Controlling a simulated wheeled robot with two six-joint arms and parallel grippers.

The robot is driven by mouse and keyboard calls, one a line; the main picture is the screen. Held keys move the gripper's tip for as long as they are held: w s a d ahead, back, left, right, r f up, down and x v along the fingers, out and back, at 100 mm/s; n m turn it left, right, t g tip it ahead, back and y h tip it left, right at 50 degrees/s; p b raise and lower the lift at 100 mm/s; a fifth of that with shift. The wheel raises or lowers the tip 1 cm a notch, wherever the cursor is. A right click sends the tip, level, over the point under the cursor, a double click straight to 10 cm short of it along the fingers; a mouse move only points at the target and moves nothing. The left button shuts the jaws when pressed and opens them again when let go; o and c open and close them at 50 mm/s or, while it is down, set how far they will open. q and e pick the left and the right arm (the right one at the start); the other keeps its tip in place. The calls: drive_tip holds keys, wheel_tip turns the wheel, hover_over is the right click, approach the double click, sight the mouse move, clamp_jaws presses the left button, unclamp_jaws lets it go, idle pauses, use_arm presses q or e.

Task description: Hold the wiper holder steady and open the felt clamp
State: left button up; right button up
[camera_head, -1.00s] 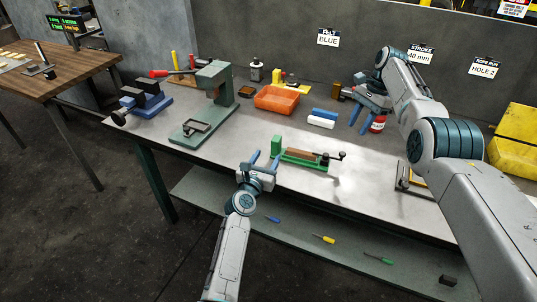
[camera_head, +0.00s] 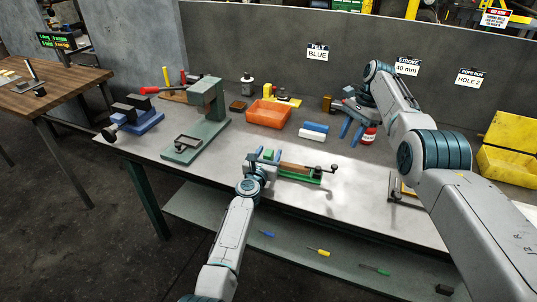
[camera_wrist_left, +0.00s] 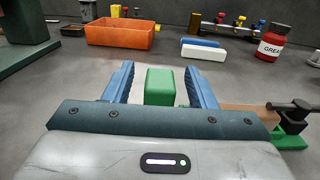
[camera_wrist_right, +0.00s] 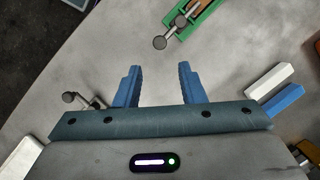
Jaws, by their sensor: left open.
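The wiper holder has a green base (camera_head: 300,177), a green end block (camera_head: 268,155) and a brown bar (camera_head: 294,167). A dark clamp with a knobbed lever (camera_head: 331,169) sits at its right end. My left gripper (camera_head: 265,153) is open, with its fingers on either side of the green end block. In the left wrist view the block (camera_wrist_left: 159,87) stands between the fingers, with gaps showing. The clamp (camera_wrist_left: 290,116) is at the right there. My right gripper (camera_head: 352,130) is open and empty above the bench, behind and right of the holder. In the right wrist view the lever knob (camera_wrist_right: 160,42) lies beyond its fingers.
Blue (camera_head: 315,127) and white (camera_head: 311,135) bars lie behind the holder, near an orange bin (camera_head: 269,113). A red jar (camera_head: 368,135) stands by my right gripper. A green press (camera_head: 207,115) is at left. Bench surface left of the holder is clear.

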use_arm(q)
clamp_jaws()
use_arm(e)
drive_tip(key=c, duration=0.6)
drive_tip(key=shift+w+a+f+n, duration=0.15)
drive_tip(key=shift+w+a+n, duration=0.05)
drive_tip(key=shift+n, duration=0.3)
clamp_jaws()
drive_tip(key=a+n+t, duration=0.1)
drive_tip(key=n+t, duration=0.1)
drive_tip(key=n, duration=0.2)
drive_tip(key=a+r+n+t+h, duration=0.1)
drive_tip(key=n+t, duration=0.1)
drive_tip(key=n, duration=0.2)
drive_tip(key=a+r+n+t+h, duration=0.1)
drive_tip(key=n+t, duration=0.1)
drive_tip(key=n, duration=0.2)
drive_tip(key=shift+s+a+r+n, duration=0.1)
drive_tip(key=shift+s+a+n, duration=0.15)
drive_tip(key=shift+s+n, duration=0.15)
